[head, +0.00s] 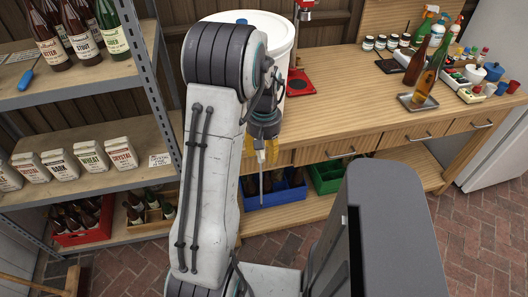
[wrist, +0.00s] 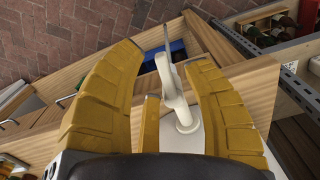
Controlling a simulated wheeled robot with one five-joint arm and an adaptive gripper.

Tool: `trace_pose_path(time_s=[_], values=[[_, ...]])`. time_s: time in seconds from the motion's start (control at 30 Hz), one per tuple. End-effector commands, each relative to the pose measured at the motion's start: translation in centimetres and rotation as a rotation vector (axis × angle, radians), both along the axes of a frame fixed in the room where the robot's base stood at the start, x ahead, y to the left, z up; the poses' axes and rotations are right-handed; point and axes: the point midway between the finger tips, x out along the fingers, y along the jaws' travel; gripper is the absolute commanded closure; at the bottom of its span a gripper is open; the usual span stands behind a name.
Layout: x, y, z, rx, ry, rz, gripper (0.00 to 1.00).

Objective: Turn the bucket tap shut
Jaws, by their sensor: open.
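The white bucket (head: 284,42) stands on the wooden bench in the head view, partly hidden behind my arm.
The bench (head: 345,110) holds a brown bottle on a small tray (head: 418,103), jars and small cups to the right. Below are a blue crate (head: 276,193) and a green crate (head: 328,177). A metal shelf (head: 155,80) with bottles and cartons stands left.

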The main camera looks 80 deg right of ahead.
Motion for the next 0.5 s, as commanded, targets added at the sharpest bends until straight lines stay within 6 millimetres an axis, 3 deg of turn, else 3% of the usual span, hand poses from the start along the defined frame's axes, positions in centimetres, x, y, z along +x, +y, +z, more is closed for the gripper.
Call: trace_pose_path(time_s=[0.5], values=[[0.00, 0.03, -0.90, 0.000, 0.000, 0.000, 0.55]])
